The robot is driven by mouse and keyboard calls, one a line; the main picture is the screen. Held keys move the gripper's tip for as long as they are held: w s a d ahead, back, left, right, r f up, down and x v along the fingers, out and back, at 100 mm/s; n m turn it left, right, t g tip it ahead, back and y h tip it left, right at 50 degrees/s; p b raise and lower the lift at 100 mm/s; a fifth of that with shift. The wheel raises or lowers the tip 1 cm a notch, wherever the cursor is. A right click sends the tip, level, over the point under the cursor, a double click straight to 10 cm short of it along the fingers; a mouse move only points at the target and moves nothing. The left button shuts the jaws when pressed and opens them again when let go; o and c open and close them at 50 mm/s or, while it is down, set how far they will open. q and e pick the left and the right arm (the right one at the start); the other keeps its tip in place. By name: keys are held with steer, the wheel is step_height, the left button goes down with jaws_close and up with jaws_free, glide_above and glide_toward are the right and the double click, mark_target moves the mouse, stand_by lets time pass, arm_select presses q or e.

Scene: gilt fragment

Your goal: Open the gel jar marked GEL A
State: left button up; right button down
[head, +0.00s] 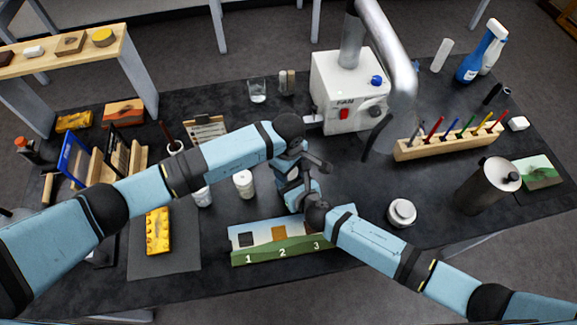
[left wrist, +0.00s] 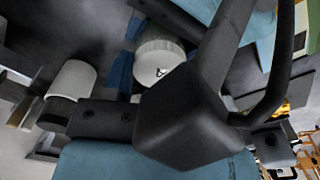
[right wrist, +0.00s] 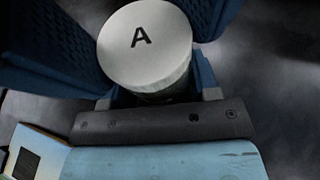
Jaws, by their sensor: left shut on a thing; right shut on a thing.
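The jar with a white, A-marked lid (right wrist: 146,45) is between the two blue fingers of my right gripper (right wrist: 140,55) in the right wrist view. The same lid shows in the left wrist view (left wrist: 158,66), beside blue finger parts. In the head view my left gripper (head: 289,172) and right gripper (head: 301,195) meet over the middle of the table and hide the jar. Both grippers are shut on the jar; which part each holds is unclear. The lid appears to sit on the jar.
A numbered stand (head: 283,254) lies just in front of the grippers. A white jar (head: 243,183) stands to their left and another white-topped jar (head: 402,212) to the right. The white FAN box (head: 347,90) is behind. A dark canister (head: 486,186) stands at right.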

arm_select(q)
steer(key=o, duration=1)
step_height(320, 180, up, 4)
steer(key=shift+r, duration=0.2)
steer(key=shift+c, duration=0.2)
step_height(320, 180, up, 3)
steer(key=m, duration=0.3)
steer(key=shift+r, duration=0.1)
step_height(320, 180, down, 8)
steer(key=shift+r, duration=0.15)
